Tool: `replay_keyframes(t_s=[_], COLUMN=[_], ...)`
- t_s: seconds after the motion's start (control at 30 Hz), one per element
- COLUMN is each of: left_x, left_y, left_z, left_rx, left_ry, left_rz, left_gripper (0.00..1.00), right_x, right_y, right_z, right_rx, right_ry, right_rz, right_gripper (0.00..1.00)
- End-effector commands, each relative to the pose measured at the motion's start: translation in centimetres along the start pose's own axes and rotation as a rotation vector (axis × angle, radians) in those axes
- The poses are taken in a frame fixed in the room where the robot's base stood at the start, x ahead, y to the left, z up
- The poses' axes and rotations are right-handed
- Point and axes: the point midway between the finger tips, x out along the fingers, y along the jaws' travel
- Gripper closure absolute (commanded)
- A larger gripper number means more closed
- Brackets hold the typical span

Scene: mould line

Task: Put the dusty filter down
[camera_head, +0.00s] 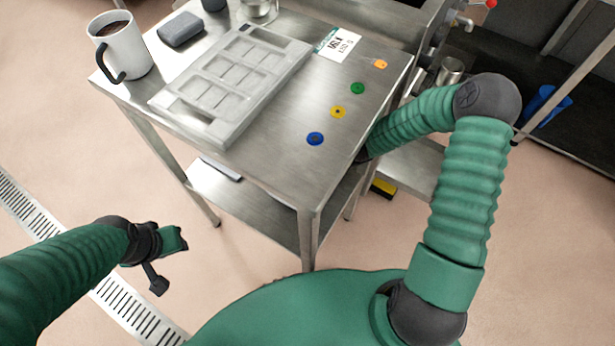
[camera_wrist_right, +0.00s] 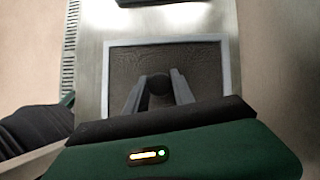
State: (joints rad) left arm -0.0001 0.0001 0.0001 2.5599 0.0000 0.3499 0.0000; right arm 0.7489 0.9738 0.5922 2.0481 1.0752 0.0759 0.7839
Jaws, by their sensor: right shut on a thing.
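The dusty filter (camera_wrist_right: 200,60) shows in the right wrist view as a dark grey mesh panel in a pale frame, with a dark round knob at its middle. My right gripper (camera_wrist_right: 158,84) is shut on that knob, one finger on each side. The filter is over a bare metal surface; I cannot tell whether it touches it. In the head view my right arm reaches down behind the right edge of the steel table (camera_head: 270,165), and the filter and right gripper are hidden there. My left gripper (camera_head: 167,262) is over the floor at lower left, with nothing visible in it.
The table top holds a mug (camera_head: 120,50), a grey block (camera_head: 181,30), a large grey mould tray (camera_head: 232,80), a label card (camera_head: 338,44) and several coloured discs. The lower shelf (camera_head: 245,205) has bare room at the front. A yellow-black object (camera_head: 384,188) lies low by the right legs.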

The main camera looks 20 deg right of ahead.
Motion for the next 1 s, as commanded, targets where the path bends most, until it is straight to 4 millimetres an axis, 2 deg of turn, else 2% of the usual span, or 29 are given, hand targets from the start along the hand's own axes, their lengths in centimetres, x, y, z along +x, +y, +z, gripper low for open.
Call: replay_keyframes(t_s=[0.07, 0.23, 0.43, 0.47, 0.6, 0.9, 1.0], left_x=[0.4, 2.5, 2.2, 2.2, 2.2, 2.1, 1.6], left_y=[0.0, 0.0, 0.0, 0.0, 0.0, 0.0, 0.0], left_z=[0.1, 0.6, 0.5, 0.5, 0.5, 0.5, 0.4], left_rx=[0.000, 0.000, 0.000, 0.000, 0.000, 0.000, 0.000], left_ry=[0.000, 0.000, 0.000, 0.000, 0.000, 0.000, 0.000], left_rz=[0.000, 0.000, 0.000, 0.000, 0.000, 0.000, 0.000], left_gripper=[0.64, 0.64, 0.64, 0.64, 0.64, 0.64, 0.64], right_x=[0.7, 3.3, 3.1, 3.1, 3.1, 3.0, 2.1], right_y=[-0.1, -0.2, -0.2, -0.2, -0.2, -0.2, -0.2], right_z=[-0.1, -1.9, -1.8, -1.9, -1.8, -1.8, -1.7], right_rx=[0.001, 0.004, 0.002, 0.002, 0.001, 0.001, 0.001], right_ry=[0.000, -0.001, 0.001, 0.001, 0.001, 0.000, 0.001], right_rz=[0.000, 0.000, -0.001, -0.001, 0.000, 0.000, -0.002], right_gripper=[1.00, 1.00, 1.00, 0.69, 0.51, 0.48, 0.48])
